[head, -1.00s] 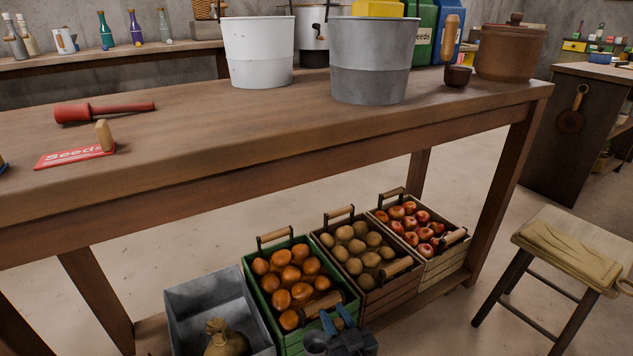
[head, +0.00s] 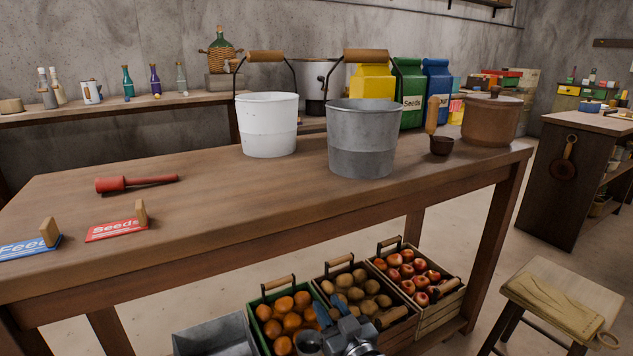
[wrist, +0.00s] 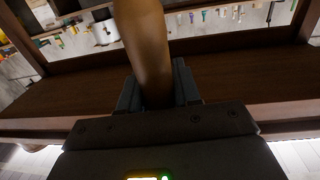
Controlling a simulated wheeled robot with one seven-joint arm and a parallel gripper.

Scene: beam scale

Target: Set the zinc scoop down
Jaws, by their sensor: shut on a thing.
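My gripper (head: 333,312) is at the bottom of the head view, in front of the crates under the table. In the wrist view my gripper (wrist: 156,92) is shut on a wooden handle (wrist: 145,45), which stands up between the jaws. A small grey metal cup (head: 308,343) shows beside the jaws in the head view. It appears to be the zinc scoop's bowl; most of the scoop is hidden. The scoop is held off the wooden table (head: 230,195). A different, dark brown scoop (head: 441,146) with a wooden handle stands on the table.
A white bucket (head: 268,125) and a grey bucket (head: 361,140) stand on the table, with a brown pot (head: 490,120) at right. A red masher (head: 112,185), a red Seeds card (head: 112,231) and a blue Feed card (head: 25,249) lie left. The middle-left tabletop is clear.

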